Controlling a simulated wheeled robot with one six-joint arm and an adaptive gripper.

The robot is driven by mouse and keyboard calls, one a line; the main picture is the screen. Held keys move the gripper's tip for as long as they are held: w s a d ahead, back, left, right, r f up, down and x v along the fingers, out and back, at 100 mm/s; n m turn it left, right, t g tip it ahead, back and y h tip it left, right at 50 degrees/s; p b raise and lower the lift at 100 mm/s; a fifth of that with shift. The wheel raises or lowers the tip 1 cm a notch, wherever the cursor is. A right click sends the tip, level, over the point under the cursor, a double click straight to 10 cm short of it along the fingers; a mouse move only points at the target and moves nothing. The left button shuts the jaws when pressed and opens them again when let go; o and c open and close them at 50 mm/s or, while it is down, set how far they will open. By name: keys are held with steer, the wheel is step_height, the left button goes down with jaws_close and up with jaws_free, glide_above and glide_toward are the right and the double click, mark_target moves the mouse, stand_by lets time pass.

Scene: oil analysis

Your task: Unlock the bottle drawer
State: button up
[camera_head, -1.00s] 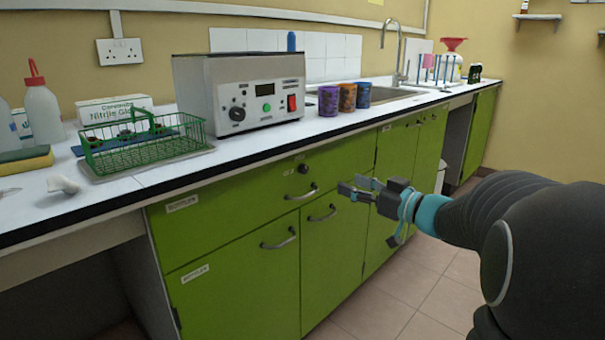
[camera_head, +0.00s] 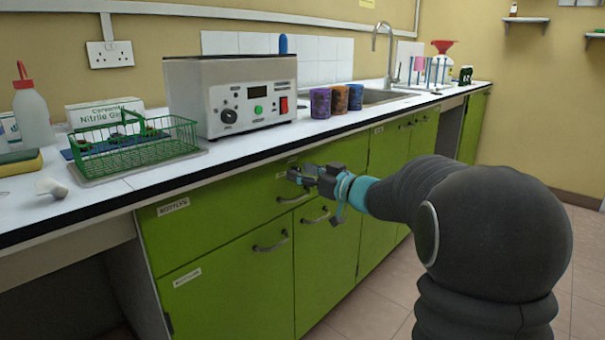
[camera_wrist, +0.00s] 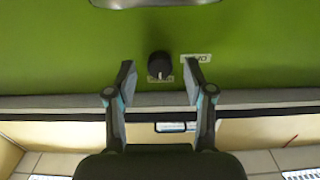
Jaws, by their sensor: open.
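The green bottle drawer (camera_head: 222,208) is shut, flush under the worktop, with a metal handle (camera_head: 293,198) and a small white label at its left end. My gripper (camera_head: 299,174) is at the drawer front, just above the handle. In the wrist view, a round black lock knob (camera_wrist: 160,65) with a small pale mark sits between the fingertips of my open gripper (camera_wrist: 161,76). A gap shows on either side of it. Small labels lie beside and below the knob, too blurred to read. In the head view my gripper hides the knob.
Green cupboards (camera_head: 232,280) with handles are below the drawer. On the worktop stand a green wire basket (camera_head: 135,148), a metal control box (camera_head: 240,95), several coloured mugs (camera_head: 338,99) and a sink (camera_head: 390,95). The floor (camera_head: 370,318) in front is clear.

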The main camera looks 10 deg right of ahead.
steer(key=shift+w+a, duration=0.15)
steer(key=shift+w, duration=0.05)
jaws_close()
